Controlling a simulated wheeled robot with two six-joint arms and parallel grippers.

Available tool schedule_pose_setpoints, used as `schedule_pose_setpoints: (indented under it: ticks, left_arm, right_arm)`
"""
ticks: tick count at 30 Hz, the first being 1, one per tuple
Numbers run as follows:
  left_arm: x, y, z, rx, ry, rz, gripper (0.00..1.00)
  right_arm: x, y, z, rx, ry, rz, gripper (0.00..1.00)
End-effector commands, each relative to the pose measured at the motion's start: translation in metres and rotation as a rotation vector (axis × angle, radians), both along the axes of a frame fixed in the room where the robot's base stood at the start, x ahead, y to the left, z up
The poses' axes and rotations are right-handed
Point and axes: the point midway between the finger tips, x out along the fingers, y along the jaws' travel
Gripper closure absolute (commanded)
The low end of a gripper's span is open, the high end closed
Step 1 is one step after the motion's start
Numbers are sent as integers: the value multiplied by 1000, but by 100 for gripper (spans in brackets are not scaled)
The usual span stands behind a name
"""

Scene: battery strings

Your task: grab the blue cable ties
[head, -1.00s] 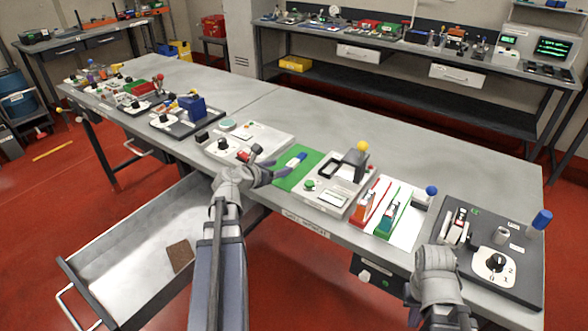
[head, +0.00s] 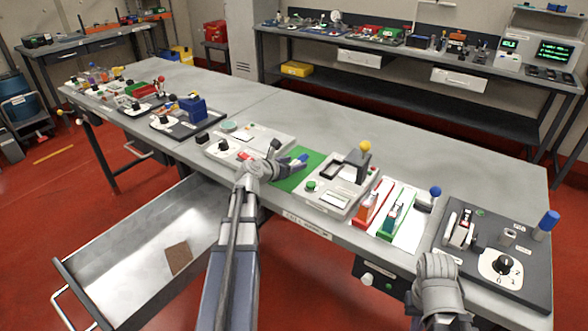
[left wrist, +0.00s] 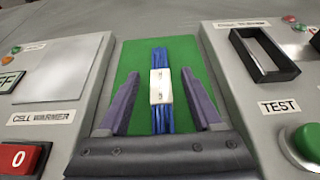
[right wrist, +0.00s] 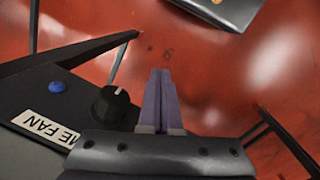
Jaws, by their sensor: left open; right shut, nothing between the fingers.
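The blue cable ties (left wrist: 161,63) form a bundle with a white band around its middle. The bundle lies on the green mat (left wrist: 127,64) on the bench. In the left wrist view my left gripper (left wrist: 158,100) is open, with one purple finger on each side of the bundle, apart from it. In the head view the left gripper (head: 287,158) reaches over the mat, and the blue end of the ties (head: 301,158) shows beside it. My right gripper (right wrist: 160,98) is shut and empty near the bench's front edge, by the fan panel (right wrist: 62,105).
The cell warmer box (left wrist: 62,75) stands left of the mat. The tester box (left wrist: 270,85) with a green TEST button stands close on the right. An open drawer (head: 130,245) sticks out below the bench. The bench behind the mat is clear.

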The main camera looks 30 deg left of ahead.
Motion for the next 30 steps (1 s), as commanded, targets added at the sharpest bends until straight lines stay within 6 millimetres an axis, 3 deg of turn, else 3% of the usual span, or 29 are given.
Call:
schedule_pose_setpoints:
  ticks: [6,23,30]
  left_arm:
    - [1,0,0,0,0,0,35]
    - [1,0,0,0,0,0,98]
    - [1,0,0,0,0,0,100]
  right_arm:
    - [0,0,0,0,0,0,100]
    - [0,0,0,0,0,0,100]
    - [0,0,0,0,0,0,100]
